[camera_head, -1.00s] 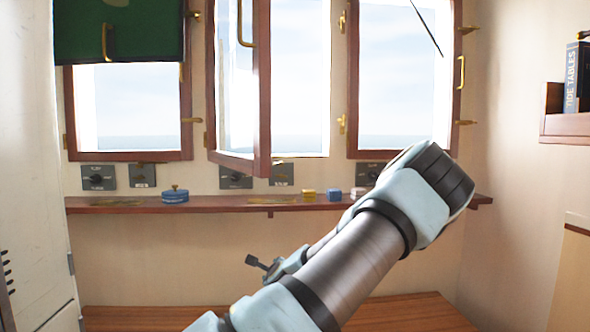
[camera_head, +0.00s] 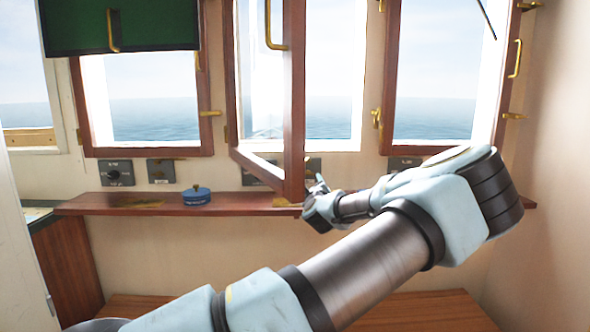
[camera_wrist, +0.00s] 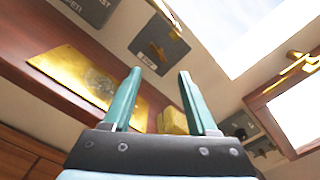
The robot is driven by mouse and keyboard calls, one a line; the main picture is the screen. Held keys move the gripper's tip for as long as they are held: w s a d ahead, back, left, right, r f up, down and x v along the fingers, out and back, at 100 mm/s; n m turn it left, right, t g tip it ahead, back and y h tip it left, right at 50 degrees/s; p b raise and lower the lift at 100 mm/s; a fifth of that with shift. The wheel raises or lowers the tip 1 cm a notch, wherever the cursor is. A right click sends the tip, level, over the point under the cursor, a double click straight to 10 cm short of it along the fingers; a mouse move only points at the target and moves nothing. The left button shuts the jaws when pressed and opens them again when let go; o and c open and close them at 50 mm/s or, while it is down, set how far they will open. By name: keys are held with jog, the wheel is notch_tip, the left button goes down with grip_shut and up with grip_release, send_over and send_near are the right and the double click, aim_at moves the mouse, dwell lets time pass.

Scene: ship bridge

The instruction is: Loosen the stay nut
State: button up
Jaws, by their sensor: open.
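I cannot pick out the stay nut for certain in either view. The middle window's wooden sash (camera_head: 294,100) stands swung open into the room, with a brass handle on it. My gripper (camera_head: 317,186) is at shelf height beside the sash's lower corner. In the wrist view its two teal fingers (camera_wrist: 160,88) are apart with nothing held. Past them are a brass plate (camera_wrist: 85,80) and a yellow block (camera_wrist: 172,121) on the shelf. A dark wall panel with a brass piece (camera_wrist: 158,50) lies above the fingertips. A brass fitting (camera_wrist: 293,64) shows by the window at right.
The narrow wooden shelf (camera_head: 240,202) runs below the windows. A blue round tin (camera_head: 197,196) stands on it, left of my gripper. A green hanging panel (camera_head: 150,28) covers the upper left window.

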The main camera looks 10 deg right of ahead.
aim_at(308, 174)
jog(key=w+p, duration=0.1)
jog(key=w, duration=0.4)
jog(key=w+d+p, duration=0.1)
jog(key=w, duration=0.2)
jog(key=shift+w+d+p, duration=0.1)
jog(key=shift+w+p, duration=0.2)
jog(key=shift+w, duration=0.05)
jog(key=shift+w+d, duration=0.15)
jog(key=shift+w, duration=0.5)
grip_shut()
